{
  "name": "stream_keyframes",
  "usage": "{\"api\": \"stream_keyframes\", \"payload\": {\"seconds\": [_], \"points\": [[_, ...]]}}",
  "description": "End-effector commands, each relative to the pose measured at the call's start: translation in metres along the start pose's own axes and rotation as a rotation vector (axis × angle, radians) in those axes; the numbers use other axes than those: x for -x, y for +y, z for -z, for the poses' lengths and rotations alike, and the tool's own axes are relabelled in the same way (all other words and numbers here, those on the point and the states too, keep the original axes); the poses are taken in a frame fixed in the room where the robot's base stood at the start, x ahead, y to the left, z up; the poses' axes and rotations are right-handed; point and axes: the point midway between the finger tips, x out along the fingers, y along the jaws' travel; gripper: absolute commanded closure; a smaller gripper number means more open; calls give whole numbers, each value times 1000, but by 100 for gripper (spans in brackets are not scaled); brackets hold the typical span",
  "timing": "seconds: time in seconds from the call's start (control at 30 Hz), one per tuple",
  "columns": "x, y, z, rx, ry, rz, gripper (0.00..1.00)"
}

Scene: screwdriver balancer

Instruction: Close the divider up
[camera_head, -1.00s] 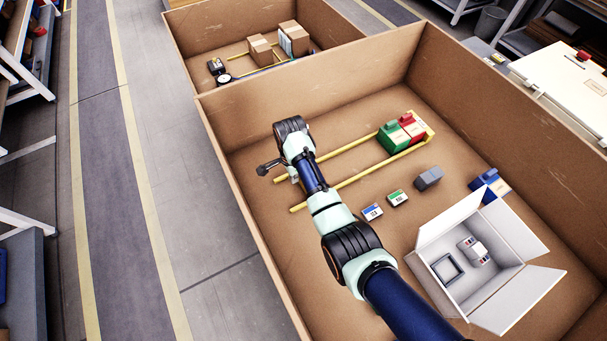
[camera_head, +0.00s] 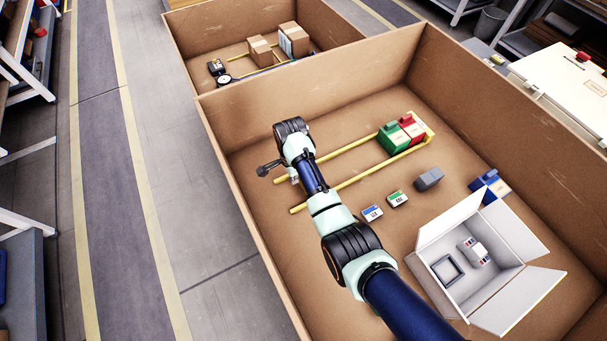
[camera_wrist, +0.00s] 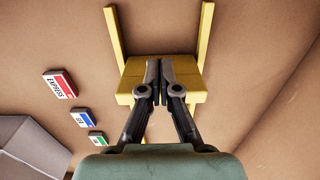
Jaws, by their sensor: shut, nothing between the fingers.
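Two parallel yellow rails (camera_head: 372,172) lie on the floor of a large cardboard box. In the wrist view a wide yellow block (camera_wrist: 187,78) spans the yellow rails (camera_wrist: 205,30), and I take it for the divider. My gripper (camera_wrist: 159,75) is shut with its fingers together and nothing between them. Its tips overlap the yellow block in the picture; I cannot tell whether they touch it. A green block (camera_head: 392,140) and a red block (camera_head: 412,127) stand at the rails' far right end.
Blue (camera_head: 372,213) and green (camera_head: 398,198) labelled blocks and a grey block (camera_head: 429,179) lie right of the rails. A red "EXPRESS" block (camera_wrist: 61,84) shows in the wrist view. An open white box (camera_head: 495,285) and a blue block (camera_head: 490,184) stand farther right.

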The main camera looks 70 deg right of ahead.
Motion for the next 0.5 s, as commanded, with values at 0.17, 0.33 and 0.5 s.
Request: {"api": "stream_keyframes", "payload": {"seconds": [0.17, 0.33, 0.5], "points": [[2, 0, 4, -1, 0, -2, 100], [-2, 0, 4, 0, 0, 0, 100], [-9, 0, 4, 0, 0, -1, 100]]}}
